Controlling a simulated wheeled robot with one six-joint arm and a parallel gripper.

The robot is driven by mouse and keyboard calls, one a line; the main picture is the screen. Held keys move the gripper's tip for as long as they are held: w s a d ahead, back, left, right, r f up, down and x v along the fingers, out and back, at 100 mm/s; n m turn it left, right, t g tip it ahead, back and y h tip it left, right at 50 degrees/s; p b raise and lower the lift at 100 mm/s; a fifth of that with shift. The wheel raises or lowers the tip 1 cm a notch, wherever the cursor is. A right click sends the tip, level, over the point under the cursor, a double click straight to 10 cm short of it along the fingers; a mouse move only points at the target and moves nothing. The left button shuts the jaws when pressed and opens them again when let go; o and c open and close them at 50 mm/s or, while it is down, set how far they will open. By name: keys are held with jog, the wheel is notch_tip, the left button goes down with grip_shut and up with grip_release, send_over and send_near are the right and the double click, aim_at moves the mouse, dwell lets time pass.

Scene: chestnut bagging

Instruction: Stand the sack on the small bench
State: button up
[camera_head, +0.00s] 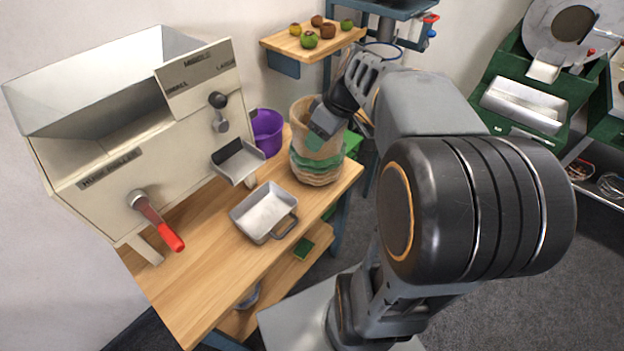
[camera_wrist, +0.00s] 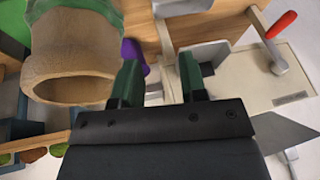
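The sack (camera_head: 302,112) is tan burlap with a green band and stands upright with its mouth open at the right end of the wooden table. Its lower part looks creased or stacked in layers. It fills the upper left of the wrist view (camera_wrist: 70,55). My gripper (camera_wrist: 158,85) is open, with nothing between its two green fingers. The fingers are beside the sack's mouth, and in the head view they cover part of the sack. I cannot tell whether they touch it. A small wooden-topped stand (camera_head: 282,42) behind, possibly the small bench, carries several chestnuts and green husks.
A cream hopper machine (camera_head: 120,165) with a red-handled lever (camera_head: 165,232) and a chute (camera_head: 238,162) stands on the wooden table (camera_head: 190,290). A metal pan (camera_head: 264,212) and a purple bucket (camera_head: 267,130) are near the sack. Green machinery (camera_head: 525,105) stands at right.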

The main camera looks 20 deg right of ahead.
jog(key=s+a+f+m+t+h, duration=0.1)
jog(key=s+a+f+m+h, duration=0.3)
jog(key=s, duration=0.5)
jog(key=shift+a+f+m, duration=0.85)
jog(key=shift+a+m, duration=0.45)
jog(key=shift+a, duration=0.15)
notch_tip(320, 180, up, 5)
jog(key=p, duration=0.4)
jog(key=shift+s, duration=0.1)
